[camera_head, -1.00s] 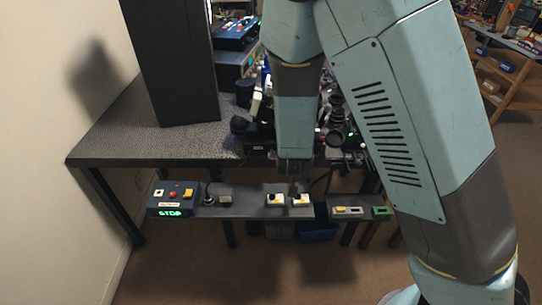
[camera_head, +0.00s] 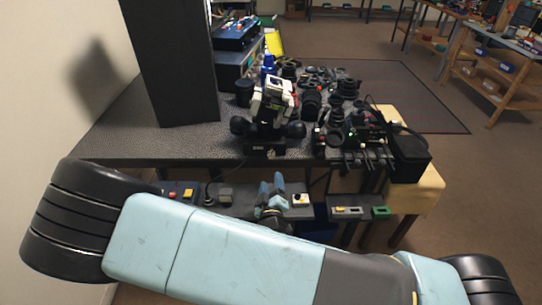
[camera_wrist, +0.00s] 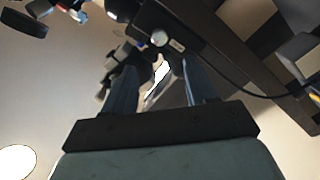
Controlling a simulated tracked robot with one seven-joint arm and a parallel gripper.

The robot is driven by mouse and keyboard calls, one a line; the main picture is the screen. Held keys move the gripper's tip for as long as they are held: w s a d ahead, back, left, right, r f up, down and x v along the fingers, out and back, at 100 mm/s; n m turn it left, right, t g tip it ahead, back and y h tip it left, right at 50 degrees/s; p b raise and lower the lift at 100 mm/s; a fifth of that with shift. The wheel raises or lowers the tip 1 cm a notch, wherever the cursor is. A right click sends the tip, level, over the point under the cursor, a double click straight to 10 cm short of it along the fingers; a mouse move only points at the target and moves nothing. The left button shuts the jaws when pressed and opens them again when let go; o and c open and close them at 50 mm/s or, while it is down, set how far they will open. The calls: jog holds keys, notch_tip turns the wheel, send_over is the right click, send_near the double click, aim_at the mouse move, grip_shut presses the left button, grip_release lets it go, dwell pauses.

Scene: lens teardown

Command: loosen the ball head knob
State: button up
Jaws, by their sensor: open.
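The ball head stand (camera_head: 268,122), a black base under a white and black clamped device (camera_head: 275,92), stands at the front edge of the dark workbench. Black round knobs stick out on both sides, one at left (camera_head: 240,125) and one at right (camera_head: 295,130); I cannot tell which is the ball head knob. My gripper (camera_head: 272,183) is open and empty, fingers pointing up, in front of and below the bench edge. In the wrist view my gripper's fingers (camera_wrist: 158,72) stand apart, with dark parts of the stand seen beyond them, blurred and partly covered by the left finger.
A low shelf with a control box (camera_head: 180,192) and white-yellow switches (camera_head: 300,200) lies under the bench front, partly behind my arm. A tall black panel (camera_head: 172,60) rises at left. Lenses and dark parts (camera_head: 335,110) crowd the bench to the right.

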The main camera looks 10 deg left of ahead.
aim_at(271, 156)
jog(key=x, duration=1.3)
jog(key=shift+w+a, duration=0.15)
jog(key=shift+w, duration=0.15)
jog(key=shift+c, duration=0.5)
jog(key=c, duration=1)
jog(key=shift+o, duration=0.2)
